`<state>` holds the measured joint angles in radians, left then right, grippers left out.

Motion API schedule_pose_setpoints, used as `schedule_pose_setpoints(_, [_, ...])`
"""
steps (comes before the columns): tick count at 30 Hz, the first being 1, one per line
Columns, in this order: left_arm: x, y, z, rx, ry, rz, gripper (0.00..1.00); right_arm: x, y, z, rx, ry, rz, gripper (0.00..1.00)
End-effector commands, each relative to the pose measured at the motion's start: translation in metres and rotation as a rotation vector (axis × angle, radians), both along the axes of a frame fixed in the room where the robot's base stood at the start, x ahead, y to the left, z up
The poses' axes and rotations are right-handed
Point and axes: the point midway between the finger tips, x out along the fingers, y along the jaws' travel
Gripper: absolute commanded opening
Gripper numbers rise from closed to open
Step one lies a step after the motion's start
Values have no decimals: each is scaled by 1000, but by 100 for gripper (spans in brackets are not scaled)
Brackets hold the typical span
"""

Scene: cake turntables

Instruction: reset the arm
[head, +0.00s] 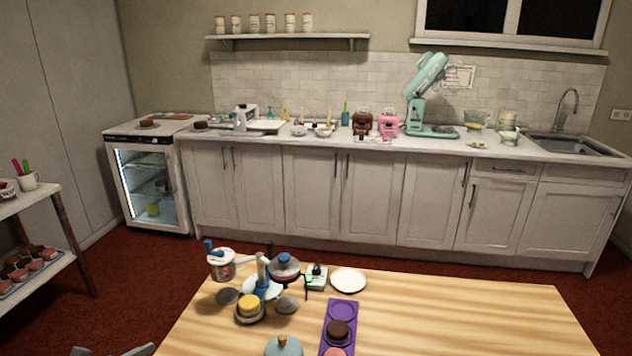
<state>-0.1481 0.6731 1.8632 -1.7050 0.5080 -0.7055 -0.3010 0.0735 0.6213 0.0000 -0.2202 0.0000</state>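At the bottom left edge, a small grey shape (138,350) shows beside the wooden table (450,310). It may be the tip of my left gripper, but it is cut off by the frame and its opening cannot be made out. My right gripper is not in view. On the table, a yellow cake (249,302) sits on a small round stand among grey discs (287,305) and a blue-topped piece (263,272). A purple tray (341,311) bears a brown cake (338,331) and a pink one (336,351).
A white tub (221,267), a blue-knobbed red pot (285,267), a white plate (348,281) and a grey domed item (283,346) stand on the table. Its right half is clear. A shelf cart (45,270) stands left; a counter (380,147) runs behind.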

Motion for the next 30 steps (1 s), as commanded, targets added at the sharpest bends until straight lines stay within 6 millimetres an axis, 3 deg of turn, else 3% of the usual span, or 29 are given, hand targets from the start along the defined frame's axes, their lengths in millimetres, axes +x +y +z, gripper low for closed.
schedule_pose_setpoints(11, [-6, -6, 48, -460, -107, 200, 71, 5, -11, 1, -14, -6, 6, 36])
schedule_pose_setpoints(18, [-28, 26, 75, -1028, -160, 502, 71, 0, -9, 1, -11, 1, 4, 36])
schedule_pose_setpoints(23, [-57, 58, 61, -1459, -147, 789, 71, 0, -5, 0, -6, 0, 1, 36])
schedule_pose_setpoints(27, [-93, 73, 28, -1798, -92, 1074, 71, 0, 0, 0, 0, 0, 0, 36])
schedule_pose_setpoints(30, [-123, 72, -3, -2010, -29, 1297, 71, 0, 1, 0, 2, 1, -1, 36])
